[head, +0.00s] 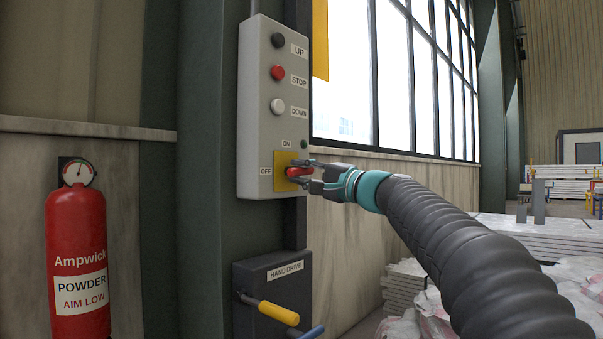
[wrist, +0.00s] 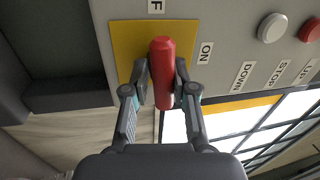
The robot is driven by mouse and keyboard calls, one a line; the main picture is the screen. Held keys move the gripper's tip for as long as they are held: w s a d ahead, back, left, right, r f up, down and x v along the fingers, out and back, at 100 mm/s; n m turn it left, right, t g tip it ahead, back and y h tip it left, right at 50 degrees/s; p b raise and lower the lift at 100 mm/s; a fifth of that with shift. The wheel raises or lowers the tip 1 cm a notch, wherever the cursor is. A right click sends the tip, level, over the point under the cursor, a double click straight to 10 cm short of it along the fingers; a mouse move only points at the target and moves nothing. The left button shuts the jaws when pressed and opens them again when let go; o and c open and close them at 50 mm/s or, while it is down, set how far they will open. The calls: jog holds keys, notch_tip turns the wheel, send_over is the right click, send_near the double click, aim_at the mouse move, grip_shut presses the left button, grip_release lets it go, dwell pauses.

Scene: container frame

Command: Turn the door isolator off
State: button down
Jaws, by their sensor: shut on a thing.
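The door isolator is a red rotary handle (head: 299,171) on a yellow plate (head: 281,185), low on a grey control box (head: 262,110). An OFF label (head: 265,171) is left of the plate and an ON label (head: 286,143) above it. My gripper (head: 304,172) comes from the right and is shut on the handle. In the wrist view the red handle (wrist: 162,70) sits between my two fingers (wrist: 160,88), its long side in line with the partly cropped OFF label (wrist: 155,7). The ON label (wrist: 205,53) is to its right there.
Black, red and white buttons (head: 277,73) sit above the isolator, with a small dark green lamp (head: 304,144) beside ON. A hand drive box (head: 271,268) with a yellow-gripped crank (head: 278,312) is below. A fire extinguisher (head: 77,262) hangs at left. Stacked sacks (head: 420,310) lie lower right.

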jog(key=shift+r+m, duration=0.2)
jog(key=shift+m, duration=0.5)
jog(key=c, duration=0.9)
grip_release()
jog(key=shift+f, duration=0.1)
jog(key=shift+c, duration=0.2)
jog(key=v, duration=1.2)
